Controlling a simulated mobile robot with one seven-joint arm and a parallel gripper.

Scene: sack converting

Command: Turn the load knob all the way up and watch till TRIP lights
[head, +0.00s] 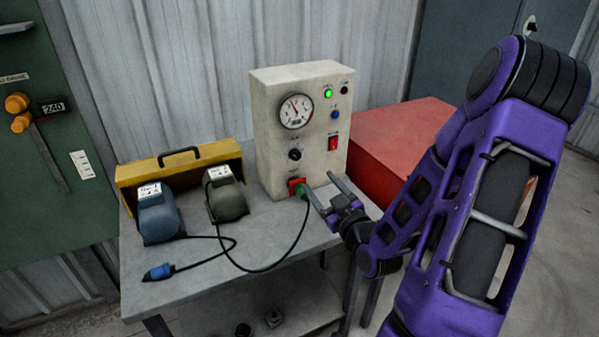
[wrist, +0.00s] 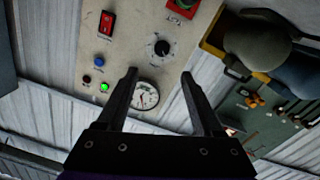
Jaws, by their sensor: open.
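The cream test box (head: 262,120) stands on the grey bench. Its black knob (head: 295,154) sits below the round gauge (head: 295,111); the knob also shows in the wrist view (wrist: 162,47). Its exact setting is too small to read. The gauge needle points up and slightly left in the head view. A green lamp (head: 328,93) is lit, and a small lamp (head: 344,90) beside it is dark. Their labels are unreadable. My gripper (head: 319,182) is open and empty in front of the box's lower face, apart from the knob. The wrist view shows its fingertips (wrist: 159,74) spread.
A red rocker switch (head: 333,143) and blue button (head: 335,115) are on the panel. A green plug is in the red socket (head: 297,187), its black cable trailing over the bench (head: 205,265). Two motor-like units (head: 160,215) and a yellow box (head: 130,177) stand left; a red box (head: 400,140) is right.

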